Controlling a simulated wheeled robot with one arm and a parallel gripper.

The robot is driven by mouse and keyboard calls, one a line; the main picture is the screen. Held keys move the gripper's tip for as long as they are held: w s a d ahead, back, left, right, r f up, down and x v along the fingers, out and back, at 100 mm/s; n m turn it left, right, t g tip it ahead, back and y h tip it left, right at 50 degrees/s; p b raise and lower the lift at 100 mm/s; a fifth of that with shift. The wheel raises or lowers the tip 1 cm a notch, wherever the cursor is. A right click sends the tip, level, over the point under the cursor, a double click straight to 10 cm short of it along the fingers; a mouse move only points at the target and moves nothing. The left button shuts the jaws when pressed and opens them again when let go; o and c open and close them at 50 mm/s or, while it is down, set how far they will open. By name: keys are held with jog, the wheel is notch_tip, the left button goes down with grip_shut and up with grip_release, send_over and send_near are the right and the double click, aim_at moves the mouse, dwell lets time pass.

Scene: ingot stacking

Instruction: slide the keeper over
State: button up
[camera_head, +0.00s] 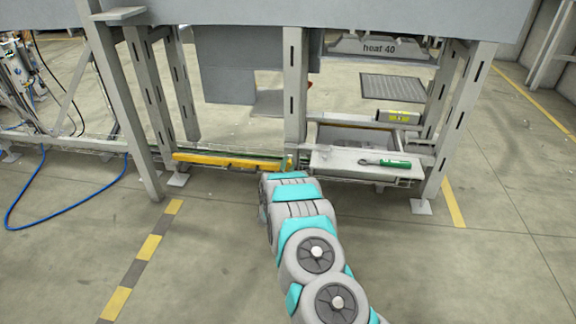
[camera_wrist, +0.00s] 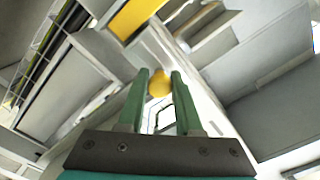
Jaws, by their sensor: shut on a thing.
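A long yellow bar (camera_head: 225,161), which looks like the keeper, lies level across the low left bay of the frame. Its end also shows at the top of the wrist view (camera_wrist: 135,14). A round yellow knob (camera_wrist: 160,84) sits near the bar's right end, by the middle post. My gripper (camera_wrist: 160,78) has its two green fingers shut on this knob. In the head view my arm hides most of the gripper, and only a bit of yellow and green shows at its tip. How the knob joins the bar is not clear.
The grey middle post (camera_head: 294,85) stands right behind my gripper. To the right, a pale shelf (camera_head: 340,163) bears a green-handled tool (camera_head: 385,162). A yellow-labelled box (camera_head: 399,117) sits behind it. A blue hose (camera_head: 60,222) lies on the left floor. The front floor is clear.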

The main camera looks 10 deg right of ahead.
grip_shut()
jog(key=shift+f, duration=0.15)
dwell(0.7)
